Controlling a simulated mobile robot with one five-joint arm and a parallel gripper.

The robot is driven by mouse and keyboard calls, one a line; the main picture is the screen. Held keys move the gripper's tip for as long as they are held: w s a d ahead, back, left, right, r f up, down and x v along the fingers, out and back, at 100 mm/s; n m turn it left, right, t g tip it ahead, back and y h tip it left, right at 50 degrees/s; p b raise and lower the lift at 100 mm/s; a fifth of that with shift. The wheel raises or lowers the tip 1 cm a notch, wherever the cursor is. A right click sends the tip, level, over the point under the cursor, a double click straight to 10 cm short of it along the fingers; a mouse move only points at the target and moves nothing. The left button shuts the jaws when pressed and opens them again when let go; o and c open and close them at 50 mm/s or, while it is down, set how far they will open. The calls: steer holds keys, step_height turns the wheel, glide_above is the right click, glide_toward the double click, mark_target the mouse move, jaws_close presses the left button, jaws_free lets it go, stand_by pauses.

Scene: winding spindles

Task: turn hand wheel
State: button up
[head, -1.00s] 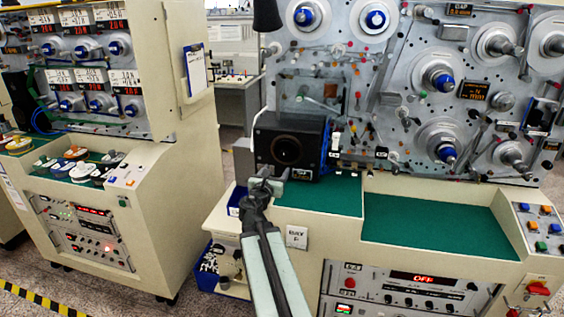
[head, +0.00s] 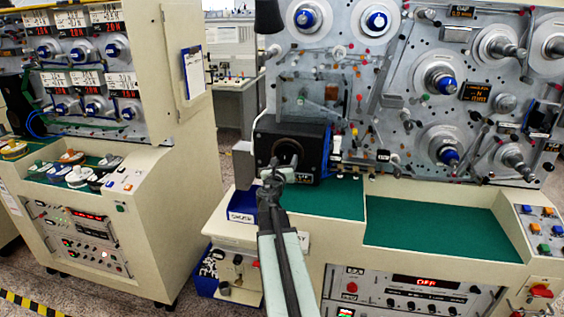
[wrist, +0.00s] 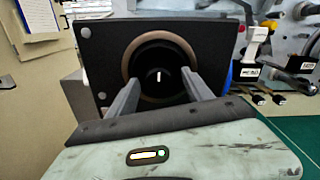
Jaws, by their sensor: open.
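The hand wheel (head: 287,147) is a dark round piece on the front of a black box (head: 262,138) at the left of the winding machine. My gripper (head: 279,165) is in front of the wheel's lower part. In the wrist view my gripper (wrist: 164,78) is open, one finger on each side of the dark centre. Nothing is between the fingers. I cannot tell whether they touch the wheel.
A green work surface (head: 435,225) lies to the right, below a metal panel (head: 400,110) with several spindles and rollers. A control panel (head: 410,295) is below it. Blue bins (head: 243,208) are beside my arm. A second machine (head: 160,215) stands at the left across a floor gap.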

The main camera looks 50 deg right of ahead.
steer(key=c, duration=1.3)
steer(key=shift+w+a, duration=0.1)
steer(key=shift+a, duration=0.05)
steer(key=shift+m, duration=0.4)
steer(key=m, duration=1.4)
steer(key=shift+m, duration=0.4)
steer(key=m, duration=0.4)
steer(key=shift+m, duration=0.4)
